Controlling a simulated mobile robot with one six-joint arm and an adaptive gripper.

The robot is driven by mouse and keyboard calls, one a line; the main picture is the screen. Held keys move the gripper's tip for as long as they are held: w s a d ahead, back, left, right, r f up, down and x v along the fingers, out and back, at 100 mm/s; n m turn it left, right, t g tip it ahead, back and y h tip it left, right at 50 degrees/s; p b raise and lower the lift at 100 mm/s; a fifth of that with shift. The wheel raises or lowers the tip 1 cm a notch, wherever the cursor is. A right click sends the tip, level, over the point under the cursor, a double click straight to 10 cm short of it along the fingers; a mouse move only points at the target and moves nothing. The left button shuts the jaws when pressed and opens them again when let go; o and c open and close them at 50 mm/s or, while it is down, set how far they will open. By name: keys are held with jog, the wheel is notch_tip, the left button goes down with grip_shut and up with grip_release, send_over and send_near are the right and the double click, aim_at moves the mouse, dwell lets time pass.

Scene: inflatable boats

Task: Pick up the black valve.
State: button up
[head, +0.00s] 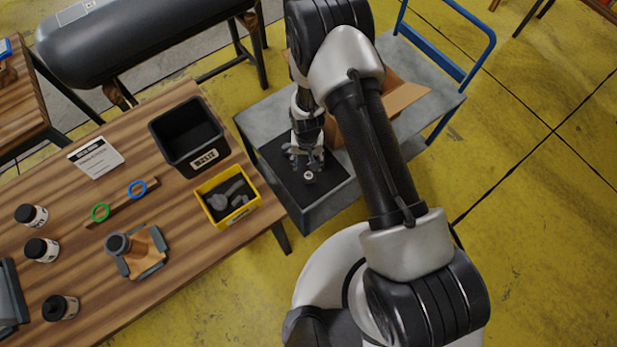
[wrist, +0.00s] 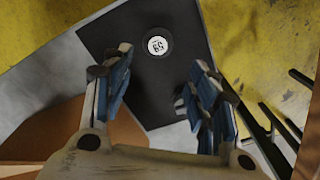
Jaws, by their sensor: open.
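The black valve (wrist: 157,44) is a small round black disc with a white marked top. It lies on a dark mat (wrist: 110,38). In the head view the valve (head: 308,177) shows as a small pale-topped spot on the dark mat (head: 329,184) on the grey cart. My gripper (wrist: 156,72) is open and empty, its blue-padded fingers apart, with the valve beyond the fingertips in the wrist view. In the head view my gripper (head: 307,160) is over the mat, close to the valve. Another small dark piece with a pale mark (wrist: 180,103) shows beside the right finger, partly hidden.
A cardboard box (head: 403,97) stands on the cart behind my arm. To the left, a wooden table (head: 190,258) holds a black bin (head: 188,137), a yellow bin (head: 227,196) with grey pieces, green and blue rings, and several small bottles.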

aim_at(309, 175)
notch_tip(309, 175, down, 7)
jog(key=shift+r+b, duration=0.15)
jog(key=shift+b, duration=0.55)
jog(key=shift+d+f+b, duration=0.2)
jog(key=shift+f+b, duration=0.7)
jog(key=shift+f, duration=1.75)
jog(key=shift+c, duration=0.3)
jog(key=c, duration=0.8)
